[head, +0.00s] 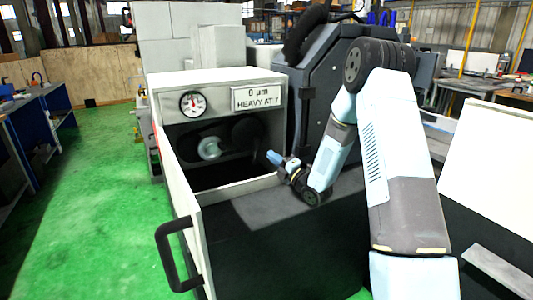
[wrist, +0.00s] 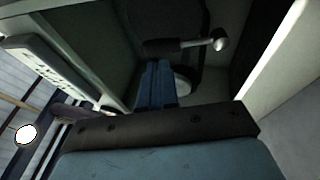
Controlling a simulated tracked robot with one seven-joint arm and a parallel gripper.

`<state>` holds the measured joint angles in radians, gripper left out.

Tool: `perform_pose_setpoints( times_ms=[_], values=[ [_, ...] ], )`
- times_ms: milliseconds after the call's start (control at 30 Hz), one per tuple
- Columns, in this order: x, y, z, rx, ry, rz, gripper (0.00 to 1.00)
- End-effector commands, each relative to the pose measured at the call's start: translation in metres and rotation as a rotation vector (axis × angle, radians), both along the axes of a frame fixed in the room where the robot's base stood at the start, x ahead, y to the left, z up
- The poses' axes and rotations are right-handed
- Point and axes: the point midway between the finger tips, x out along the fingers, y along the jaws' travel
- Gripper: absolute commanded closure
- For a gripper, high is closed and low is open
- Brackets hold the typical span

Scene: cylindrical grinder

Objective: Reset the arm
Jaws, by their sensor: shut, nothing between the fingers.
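My gripper (head: 275,157) is in front of the right side of the grinder's opening in the head view. It is shut and empty, with its fingers pointing left toward the opening. In the wrist view my gripper (wrist: 155,85) shows its blue fingers together. Inside the dark opening is a round metal part (head: 209,148). The wrist view shows a dark bar with a shiny round end (wrist: 220,44) ahead of the fingers.
A door (head: 181,197) with a dark handle (head: 172,257) stands open at the front left of the grinder. A dark machine housing (head: 335,75) is behind my arm. A pale panel (head: 490,170) is at the right. Green floor (head: 95,210) is clear at the left.

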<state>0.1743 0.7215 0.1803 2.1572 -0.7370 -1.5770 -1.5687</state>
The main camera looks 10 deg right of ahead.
Motion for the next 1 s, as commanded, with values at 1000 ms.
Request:
perform_pose_setpoints(
  times_ms=[1000],
  values=[
    [-0.045,-0.060,0.027,-0.063,0.278,-0.110,1.00]
  ],
)
